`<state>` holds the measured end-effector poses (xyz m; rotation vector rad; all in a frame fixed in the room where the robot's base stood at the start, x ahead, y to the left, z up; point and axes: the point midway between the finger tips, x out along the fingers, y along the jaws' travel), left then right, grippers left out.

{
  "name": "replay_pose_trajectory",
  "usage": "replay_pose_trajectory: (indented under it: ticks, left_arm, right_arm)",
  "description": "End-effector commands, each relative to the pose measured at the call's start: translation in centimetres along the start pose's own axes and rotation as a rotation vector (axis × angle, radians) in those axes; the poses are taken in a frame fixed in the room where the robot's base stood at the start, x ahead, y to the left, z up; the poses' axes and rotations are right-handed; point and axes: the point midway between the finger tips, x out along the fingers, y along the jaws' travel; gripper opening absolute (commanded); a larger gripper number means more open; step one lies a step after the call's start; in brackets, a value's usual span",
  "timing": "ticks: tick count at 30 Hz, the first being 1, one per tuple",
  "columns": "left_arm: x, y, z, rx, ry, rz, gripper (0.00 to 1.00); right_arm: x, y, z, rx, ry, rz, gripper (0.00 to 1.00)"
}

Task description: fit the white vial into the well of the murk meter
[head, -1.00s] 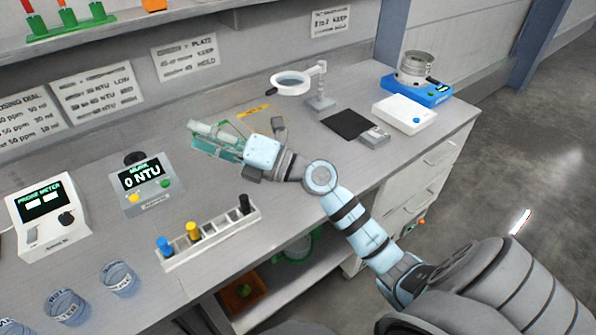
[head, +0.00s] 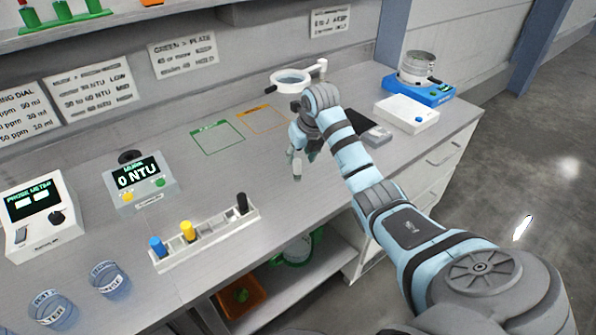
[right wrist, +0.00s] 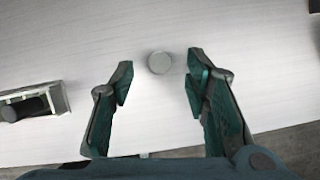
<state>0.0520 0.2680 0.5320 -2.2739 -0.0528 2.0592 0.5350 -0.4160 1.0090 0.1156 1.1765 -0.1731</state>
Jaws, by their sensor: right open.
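The murk meter (head: 146,196) stands on the bench at left, its screen reading 0 NTU, with a dark round part (head: 131,157) at its top back. The white vial (right wrist: 160,62) shows in the right wrist view as a pale round top, seen from above, between and slightly beyond my fingertips. In the head view a small pale upright piece (head: 297,168) under the gripper appears to be it. My right gripper (head: 303,155) points down there, open; its fingers (right wrist: 158,85) show a gap on both sides of the vial. My left gripper is out of view.
A white rack (head: 205,238) holds blue, yellow and black capped vials; its end shows in the right wrist view (right wrist: 35,102). The probe meter (head: 42,215) and beakers (head: 110,280) stand left. A ring magnifier (head: 291,80) stands behind my gripper.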

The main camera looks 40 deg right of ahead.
Motion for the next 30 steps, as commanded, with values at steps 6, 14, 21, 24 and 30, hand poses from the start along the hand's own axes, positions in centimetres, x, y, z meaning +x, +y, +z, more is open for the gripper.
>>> replay_pose_trajectory:
  ticks: [6,14,21,24,30]
  left_arm:
    - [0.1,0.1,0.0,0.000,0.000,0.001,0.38]
    - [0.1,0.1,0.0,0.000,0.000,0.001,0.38]
    - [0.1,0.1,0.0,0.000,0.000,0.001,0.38]
    - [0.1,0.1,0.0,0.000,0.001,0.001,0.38]
    - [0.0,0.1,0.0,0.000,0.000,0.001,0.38]
  right_arm:
    - [3.0,0.0,0.1,0.000,0.000,0.001,0.43]
    - [2.9,0.0,0.1,0.000,-0.001,0.001,0.27]
    - [2.9,0.0,0.1,0.000,-0.001,0.001,0.00]
    - [2.9,0.0,0.1,0.000,-0.002,0.001,0.00]
    - [2.5,0.0,0.3,0.000,-0.004,0.001,0.00]
